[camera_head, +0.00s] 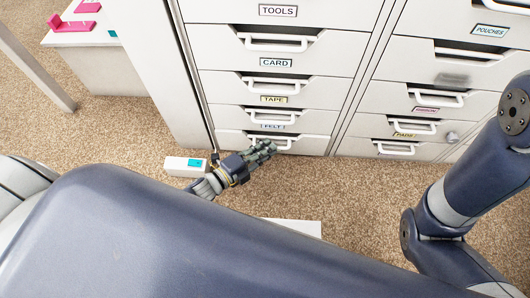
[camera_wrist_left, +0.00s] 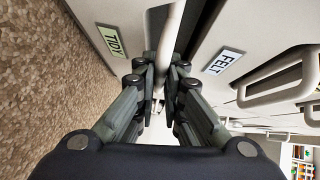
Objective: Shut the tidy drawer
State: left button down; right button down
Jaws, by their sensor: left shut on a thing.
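The tidy drawer (camera_head: 312,146) is the bottom drawer of the left column in the head view, below the felt drawer. Its green TIDY label (camera_wrist_left: 113,41) shows in the left wrist view, to the left of my fingers. My left gripper (camera_head: 266,150) is at the front of this drawer, low near the carpet. In the left wrist view my left gripper (camera_wrist_left: 160,72) is shut on the drawer's pale bar handle (camera_wrist_left: 168,40). A dark recess shows behind the handle. I cannot tell exactly how far the drawer stands out. My right gripper is not in view.
The felt drawer's label (camera_wrist_left: 223,62) is just right of my fingers. Other handles stick out above. A small white box (camera_head: 184,166) with a teal label stands on the carpet left of my left gripper. A low cabinet (camera_head: 85,66) with pink items is at the left.

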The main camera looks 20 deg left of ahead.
pick_arm(q)
jog(key=shift+w+a, duration=0.15)
jog(key=shift+w, duration=0.2)
jog(key=c, duration=1.7)
grip_release()
jog(key=v, duration=1.2)
